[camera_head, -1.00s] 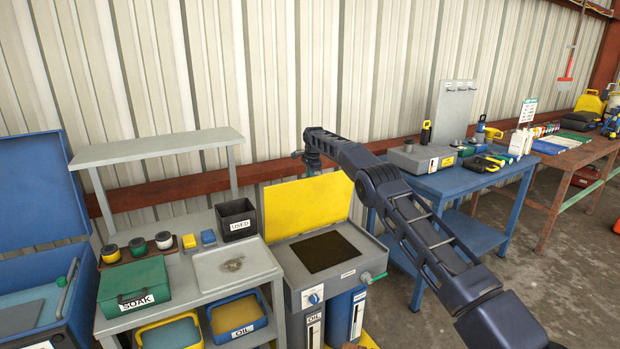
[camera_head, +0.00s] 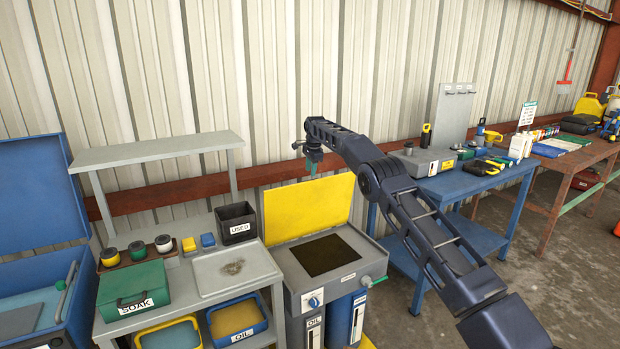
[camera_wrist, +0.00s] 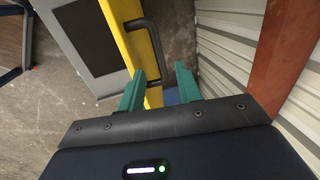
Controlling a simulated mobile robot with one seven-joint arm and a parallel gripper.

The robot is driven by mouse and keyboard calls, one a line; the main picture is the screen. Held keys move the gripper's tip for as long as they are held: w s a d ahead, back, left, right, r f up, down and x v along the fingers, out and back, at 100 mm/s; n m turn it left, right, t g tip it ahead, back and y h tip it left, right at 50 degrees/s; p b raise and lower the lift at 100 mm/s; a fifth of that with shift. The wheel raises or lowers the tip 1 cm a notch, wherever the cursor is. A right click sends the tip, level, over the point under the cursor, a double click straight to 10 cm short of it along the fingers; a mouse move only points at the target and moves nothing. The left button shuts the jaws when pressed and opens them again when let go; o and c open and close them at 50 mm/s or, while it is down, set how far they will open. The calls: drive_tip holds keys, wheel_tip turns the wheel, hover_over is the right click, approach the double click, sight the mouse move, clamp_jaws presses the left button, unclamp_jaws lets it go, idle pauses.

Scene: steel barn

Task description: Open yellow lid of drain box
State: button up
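The drain box is a grey cabinet (camera_head: 368,254) with a dark square opening in its top. Its yellow lid (camera_head: 308,212) stands upright at the back, raised clear of the opening. In the wrist view the yellow lid (camera_wrist: 127,35) appears nearly edge-on, with a dark bar handle (camera_wrist: 152,38) on its wall side. My gripper (camera_head: 312,174) is above the lid's top edge, in front of the wall. In the wrist view the teal fingers of my gripper (camera_wrist: 160,76) are apart, with nothing clearly held. The handle's lower end lies near the left fingertip; contact cannot be told.
A grey bench (camera_head: 265,268) with a green SOAK box (camera_head: 133,280) and a black USED bin (camera_head: 236,216) stands left. A blue table (camera_head: 440,184) with tools stands right. The corrugated wall (camera_head: 260,90) and red rail (camera_head: 150,199) are close behind the lid.

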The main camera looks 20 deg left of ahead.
drive_tip(key=shift+s+d+r, duration=0.15)
drive_tip(key=shift+r, duration=0.85)
drive_tip(key=shift+s+d+r, duration=0.15)
drive_tip(key=shift+r, duration=0.85)
drive_tip(key=shift+c, duration=0.2)
